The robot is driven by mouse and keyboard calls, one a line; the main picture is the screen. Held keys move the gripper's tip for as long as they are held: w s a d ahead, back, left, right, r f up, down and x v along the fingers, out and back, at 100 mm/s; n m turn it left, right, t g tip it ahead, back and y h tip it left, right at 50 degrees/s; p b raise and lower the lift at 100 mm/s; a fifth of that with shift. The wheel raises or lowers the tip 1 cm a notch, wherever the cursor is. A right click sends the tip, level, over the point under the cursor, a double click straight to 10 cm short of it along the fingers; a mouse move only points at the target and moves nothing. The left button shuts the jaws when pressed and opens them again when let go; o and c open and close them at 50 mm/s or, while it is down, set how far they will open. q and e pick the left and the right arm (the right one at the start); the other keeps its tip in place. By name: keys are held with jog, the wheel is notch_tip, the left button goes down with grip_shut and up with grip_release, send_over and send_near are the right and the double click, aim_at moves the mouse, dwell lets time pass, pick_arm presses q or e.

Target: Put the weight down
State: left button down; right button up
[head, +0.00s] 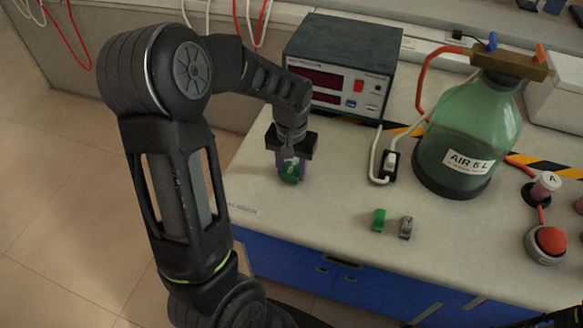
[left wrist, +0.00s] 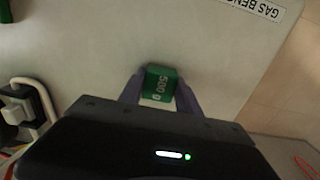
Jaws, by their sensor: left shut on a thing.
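A green block weight marked "500 g" (left wrist: 160,84) is between the purple fingers of my left gripper (left wrist: 158,92) in the left wrist view. The left gripper is shut on it. In the head view the same weight (head: 290,174) shows below my left gripper (head: 291,168), over the left part of the pale bench top (head: 330,205). I cannot tell whether its underside touches the bench. My right gripper is not clearly seen.
A green clip-like piece (head: 379,219) and a grey one (head: 406,227) stand near the front edge. A display box (head: 340,68) is behind. A green "AIR 6 L" bottle (head: 468,135), a white-cabled plug (head: 388,165) and a red button (head: 549,242) are to the right.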

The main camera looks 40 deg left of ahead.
aim_at(291, 169)
pick_arm(q)
jog(key=shift+f, duration=0.15)
jog(key=c, duration=0.9)
grip_release()
jog(key=shift+o, duration=0.2)
notch_tip(291, 169, up, 12)
jog(key=shift+r, duration=0.2)
jog(key=shift+o, duration=0.5)
